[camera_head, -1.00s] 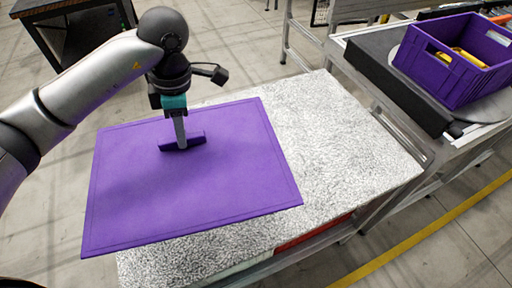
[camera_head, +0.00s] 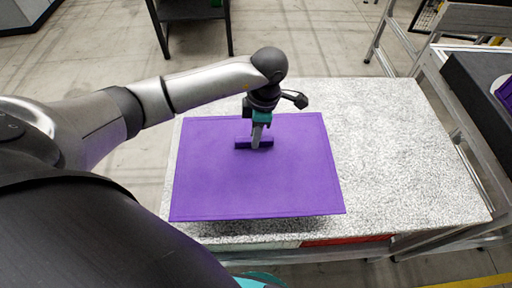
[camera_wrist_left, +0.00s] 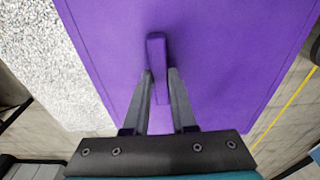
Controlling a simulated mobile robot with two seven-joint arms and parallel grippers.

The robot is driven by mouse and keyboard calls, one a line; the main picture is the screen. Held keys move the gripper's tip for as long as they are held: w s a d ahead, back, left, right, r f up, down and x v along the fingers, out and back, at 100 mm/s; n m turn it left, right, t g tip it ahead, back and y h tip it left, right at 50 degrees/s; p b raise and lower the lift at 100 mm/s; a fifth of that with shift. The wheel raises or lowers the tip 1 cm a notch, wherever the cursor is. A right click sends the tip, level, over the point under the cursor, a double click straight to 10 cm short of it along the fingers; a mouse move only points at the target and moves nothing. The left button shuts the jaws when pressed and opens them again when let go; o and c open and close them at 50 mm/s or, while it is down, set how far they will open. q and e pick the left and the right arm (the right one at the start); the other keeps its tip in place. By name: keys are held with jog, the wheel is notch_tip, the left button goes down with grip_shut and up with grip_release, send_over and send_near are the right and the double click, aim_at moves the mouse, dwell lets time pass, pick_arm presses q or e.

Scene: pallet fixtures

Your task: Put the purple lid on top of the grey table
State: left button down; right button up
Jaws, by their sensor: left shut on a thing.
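The purple lid (camera_head: 262,185) is a flat rectangular panel with a raised bar handle (camera_head: 243,143). My left gripper (camera_head: 257,142) is shut on that handle and holds the lid roughly level over the grey speckled table (camera_head: 400,160). A shadow on the table below the lid's front edge suggests a small gap. In the left wrist view the two fingers stand on either side of the handle (camera_wrist_left: 156,60), with the lid (camera_wrist_left: 215,60) spread behind them and the speckled table top (camera_wrist_left: 45,60) at the left. My right gripper is not in view.
The table's right part is bare. A metal frame with a dark conveyor (camera_head: 480,95) stands to the right, with a purple crate (camera_head: 505,92) cut off at the edge. A dark table (camera_head: 192,12) stands at the back. Red and pale things show under the front edge.

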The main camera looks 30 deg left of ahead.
pick_arm(q)
jog(key=shift+f+b, duration=0.35)
jog(key=shift+f, duration=2.65)
jog(key=c, duration=0.7)
grip_release()
jog(key=shift+c, duration=0.2)
jog(key=r, duration=0.8)
jog(key=d+r, duration=0.1)
jog(key=r, duration=0.3)
jog(key=shift+w+d+p, duration=0.1)
jog(key=shift+w+p, duration=0.3)
